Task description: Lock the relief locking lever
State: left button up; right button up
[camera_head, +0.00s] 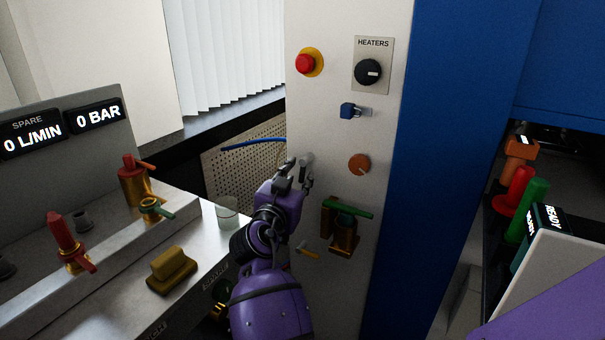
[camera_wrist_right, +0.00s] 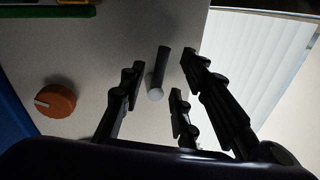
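A short dark lever with a pale rounded end (camera_wrist_right: 159,75) sticks out from the light grey panel (camera_head: 335,110). It carries no label that I can read, so I cannot confirm it is the relief locking lever. In the head view its pale part (camera_head: 306,159) shows at the panel's left edge, partly hidden by my fingers. My right gripper (camera_head: 299,175) is open, with its black fingers spread on either side of the lever. In the wrist view the fingers (camera_wrist_right: 160,90) stand apart from the lever. My left gripper is not in view.
A glass beaker (camera_head: 227,212) stands on the left bench. A blue rod (camera_head: 253,145) runs behind my gripper.

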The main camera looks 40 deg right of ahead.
aim_at(301, 174)
jog(key=shift+x, duration=1.6)
jog(key=shift+c, duration=0.5)
